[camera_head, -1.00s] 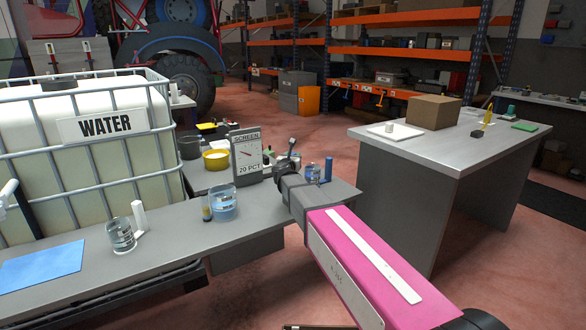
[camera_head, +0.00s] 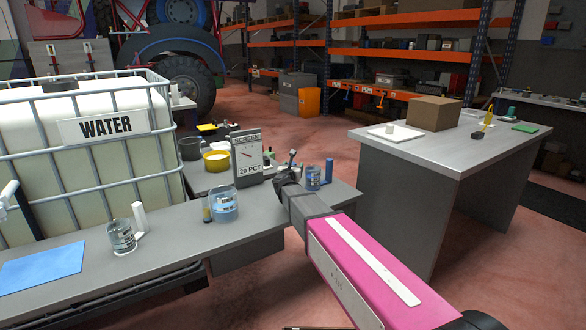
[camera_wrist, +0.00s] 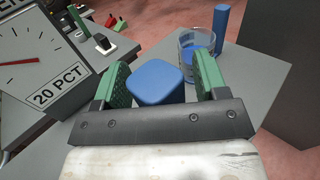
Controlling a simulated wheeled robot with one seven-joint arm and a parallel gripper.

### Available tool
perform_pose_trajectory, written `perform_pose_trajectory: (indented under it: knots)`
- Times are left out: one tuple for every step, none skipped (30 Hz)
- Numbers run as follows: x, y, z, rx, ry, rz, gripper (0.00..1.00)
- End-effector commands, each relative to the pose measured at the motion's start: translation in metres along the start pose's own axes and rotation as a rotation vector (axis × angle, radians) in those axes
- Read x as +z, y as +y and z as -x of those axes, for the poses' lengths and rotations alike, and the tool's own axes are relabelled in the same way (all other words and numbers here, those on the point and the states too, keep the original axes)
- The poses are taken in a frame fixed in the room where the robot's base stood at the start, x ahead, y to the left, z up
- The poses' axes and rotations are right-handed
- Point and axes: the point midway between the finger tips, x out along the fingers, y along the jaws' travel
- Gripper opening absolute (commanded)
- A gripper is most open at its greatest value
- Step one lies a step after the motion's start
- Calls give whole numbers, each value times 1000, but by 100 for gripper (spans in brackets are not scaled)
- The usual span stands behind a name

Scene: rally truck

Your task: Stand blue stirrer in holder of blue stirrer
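A blue block with rounded corners (camera_wrist: 157,84), probably the top of the blue stirrer, is between the green fingers of my gripper (camera_wrist: 162,80) in the wrist view. The fingers stand apart on either side of it. I cannot tell whether both press on it, and the rest of it is hidden. In the head view my gripper (camera_head: 286,181) is above the bench, just left of a clear beaker with blue inside (camera_head: 313,177). A blue upright tube (camera_head: 329,172), perhaps part of the blue holder, stands beside that beaker. Both also show at the wrist view's upper right: beaker (camera_wrist: 186,50), tube (camera_wrist: 221,28).
The screen sign (camera_head: 247,157) stands left of my gripper. Another beaker with blue liquid (camera_head: 223,205) and a beaker beside a white tube (camera_head: 121,237) stand farther left on the bench (camera_head: 175,238). A separate table (camera_head: 470,150) is at the right.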

Motion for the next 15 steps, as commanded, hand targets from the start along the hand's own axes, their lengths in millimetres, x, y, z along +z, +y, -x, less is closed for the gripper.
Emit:
perform_pose_trajectory:
  knots:
    - [0,0,0,0,0,0,66]
    - [0,0,0,0,0,0,66]
    - [0,0,0,0,0,0,66]
    - [0,0,0,0,0,0,66]
    - [1,0,0,0,0,0,66]
    - [2,0,0,0,0,0,66]
    - [3,0,0,0,0,0,66]
    - [3,0,3,0,0,0,66]
    - [3,0,6,1,1,0,66]
    - [3,0,10,1,1,0,66]
    - [3,0,13,1,0,0,66]
    - [3,-1,18,1,0,0,66]
    - [3,-1,23,1,0,0,66]
    - [3,-1,28,1,0,0,66]
    - [3,-2,34,0,0,0,66]
